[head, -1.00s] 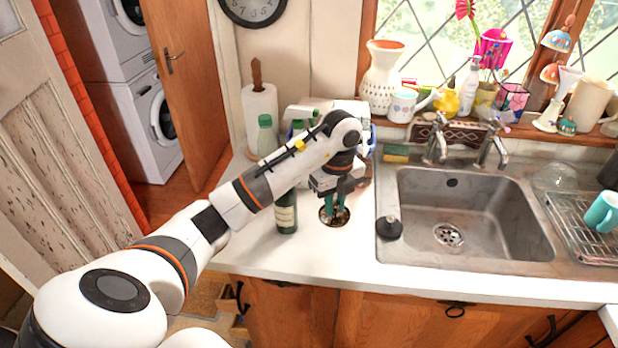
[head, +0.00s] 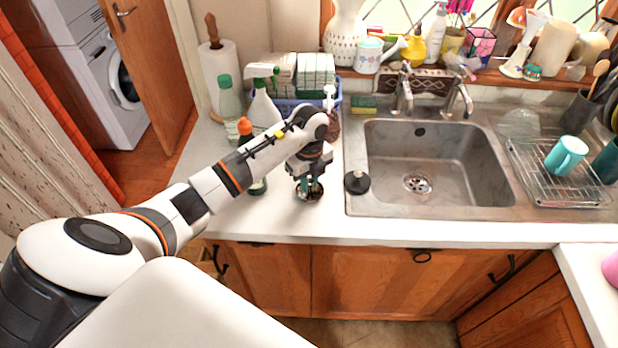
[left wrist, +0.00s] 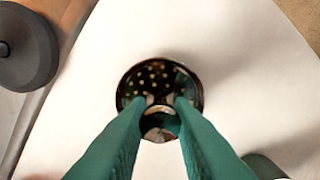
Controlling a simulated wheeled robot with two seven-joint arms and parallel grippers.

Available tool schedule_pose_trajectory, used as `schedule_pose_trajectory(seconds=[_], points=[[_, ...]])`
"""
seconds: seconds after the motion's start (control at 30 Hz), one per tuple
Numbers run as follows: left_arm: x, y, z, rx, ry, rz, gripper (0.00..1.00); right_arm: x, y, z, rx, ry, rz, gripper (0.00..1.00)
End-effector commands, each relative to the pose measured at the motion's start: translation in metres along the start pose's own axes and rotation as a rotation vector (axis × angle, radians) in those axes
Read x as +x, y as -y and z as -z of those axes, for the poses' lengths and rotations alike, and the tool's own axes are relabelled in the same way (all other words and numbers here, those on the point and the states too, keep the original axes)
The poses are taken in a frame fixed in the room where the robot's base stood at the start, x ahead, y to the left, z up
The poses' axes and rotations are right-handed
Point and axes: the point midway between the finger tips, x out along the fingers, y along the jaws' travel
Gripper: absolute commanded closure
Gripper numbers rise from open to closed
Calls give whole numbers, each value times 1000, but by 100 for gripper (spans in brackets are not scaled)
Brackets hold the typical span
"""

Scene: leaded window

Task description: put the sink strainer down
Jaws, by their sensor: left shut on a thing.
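The sink strainer (left wrist: 152,72) is a round, shiny metal cup with small holes in its base. In the left wrist view it sits between the green fingertips of my left gripper (left wrist: 160,112), which is shut on it. In the head view my left gripper (head: 309,184) points down over the white counter, left of the sink, with the strainer (head: 312,195) at its tips. I cannot tell whether the strainer touches the counter. My right gripper is not in view.
The counter (head: 270,222) has free room in front of the strainer. A black plug (head: 357,183) sits on the left rim of the metal sink (head: 430,150). Bottles, including a green-capped one (head: 231,103), and a blue basket (head: 290,104) stand behind my arm. A drying rack (head: 560,185) is at right.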

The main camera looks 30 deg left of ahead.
Motion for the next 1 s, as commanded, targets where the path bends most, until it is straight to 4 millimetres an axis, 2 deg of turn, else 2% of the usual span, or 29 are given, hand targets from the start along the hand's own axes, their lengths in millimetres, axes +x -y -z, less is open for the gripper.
schedule_pose_trajectory(seconds=[0.3, 0.33, 0.43, 0.7, 0.83, 1.0], points=[[4, 0, 0, 0, -1, 0, 100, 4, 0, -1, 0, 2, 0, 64], [3, 0, 0, 0, -1, 0, 75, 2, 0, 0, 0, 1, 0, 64], [3, 0, 0, 0, -1, 0, 58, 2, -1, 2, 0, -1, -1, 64], [2, 0, 0, 0, -1, 0, 58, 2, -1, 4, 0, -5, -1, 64], [-5, 0, 1, 1, -2, -2, 58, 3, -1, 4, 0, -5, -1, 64], [-33, -1, 1, 2, -5, -5, 58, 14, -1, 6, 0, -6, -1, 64]])
